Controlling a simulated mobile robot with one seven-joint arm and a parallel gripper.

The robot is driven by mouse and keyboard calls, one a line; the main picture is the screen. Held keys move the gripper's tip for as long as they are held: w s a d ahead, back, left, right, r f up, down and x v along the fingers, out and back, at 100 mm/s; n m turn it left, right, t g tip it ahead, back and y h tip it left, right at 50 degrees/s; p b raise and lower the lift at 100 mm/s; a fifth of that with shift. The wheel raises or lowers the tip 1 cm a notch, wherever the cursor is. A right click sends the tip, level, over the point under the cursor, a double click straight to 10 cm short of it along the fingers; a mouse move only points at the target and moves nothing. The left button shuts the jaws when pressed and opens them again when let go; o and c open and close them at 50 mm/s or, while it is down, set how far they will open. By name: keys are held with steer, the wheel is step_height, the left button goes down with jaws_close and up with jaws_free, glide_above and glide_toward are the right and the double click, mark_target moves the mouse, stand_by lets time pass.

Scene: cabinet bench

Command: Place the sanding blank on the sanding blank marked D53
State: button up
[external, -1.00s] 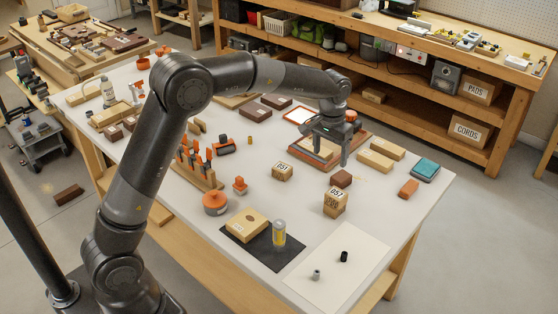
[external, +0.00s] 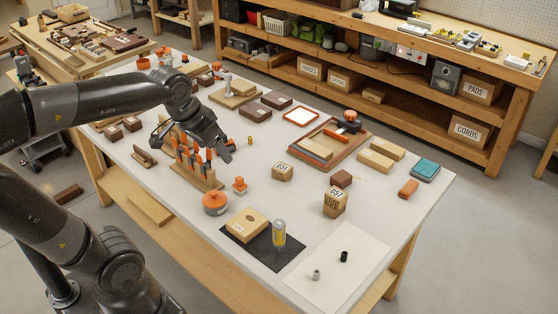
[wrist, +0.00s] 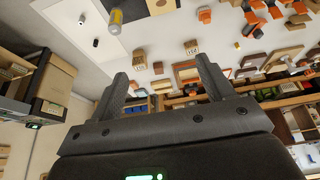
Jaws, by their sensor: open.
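My gripper (external: 226,152) is open and empty, above the left half of the bench near the tool rack. Its two spread fingers (wrist: 163,78) show in the wrist view with nothing between them. Two labelled wooden blocks stand mid-bench: one looks marked D51 (external: 283,171), the other D57 (external: 335,202). Plain pale blocks (external: 375,160) lie at the right, and another pale block (external: 317,148) lies in a wooden tray (external: 325,163). I cannot read a D53 mark on any block.
A rack of orange-handled tools (external: 198,170) stands close below my gripper. A yellow-grey cylinder (external: 279,233) stands upright on the mat. An orange round container (external: 215,203) is nearby. A white sheet (external: 335,268) holds two small cylinders. Shelving runs along the back.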

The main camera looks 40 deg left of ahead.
steer(key=s+a+f+t, duration=0.1)
steer(key=s+f, duration=0.1)
steer(key=s, duration=0.4)
steer(key=shift+s+a+f, duration=0.15)
steer(key=shift+s+f, duration=0.15)
steer(key=shift+s, duration=0.05)
